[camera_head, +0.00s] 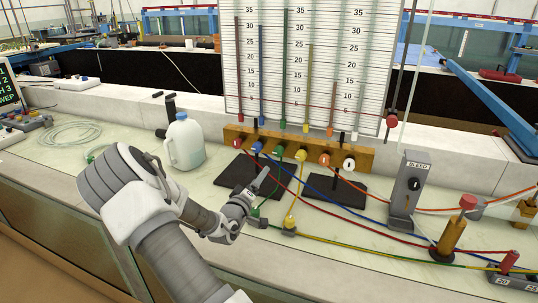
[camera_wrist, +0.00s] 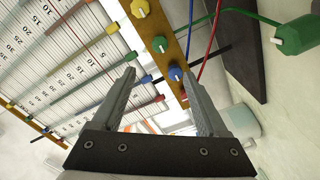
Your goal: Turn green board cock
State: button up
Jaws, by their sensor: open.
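The green board cock (camera_head: 278,151) is a round knob on the wooden rail below the gauge board, between the blue cock (camera_head: 257,147) and the yellow cock (camera_head: 301,155). In the wrist view the green cock (camera_wrist: 160,44) has a pale mark on its face and lies just beyond my fingertips. The blue cock (camera_wrist: 175,73) shows near the right fingertip, and the yellow cock (camera_wrist: 140,8) is at the top. My gripper (camera_head: 262,178) is below and in front of the rail. In the wrist view my gripper (camera_wrist: 158,72) is open, with nothing between its fingers.
Coloured hoses run from the rail across the bench. A green fitting (camera_wrist: 298,36) with its hose is at upper right in the wrist view. A white jug (camera_head: 186,143) stands left of the rail. A grey BLEED post (camera_head: 405,197) stands to the right. Dark plates (camera_head: 335,191) lie under the rail.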

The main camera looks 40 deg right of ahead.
aim_at(277, 153)
jog(key=x, duration=1.7)
jog(key=shift+s, duration=0.1)
jog(key=shift+c, duration=0.3)
grip_shut()
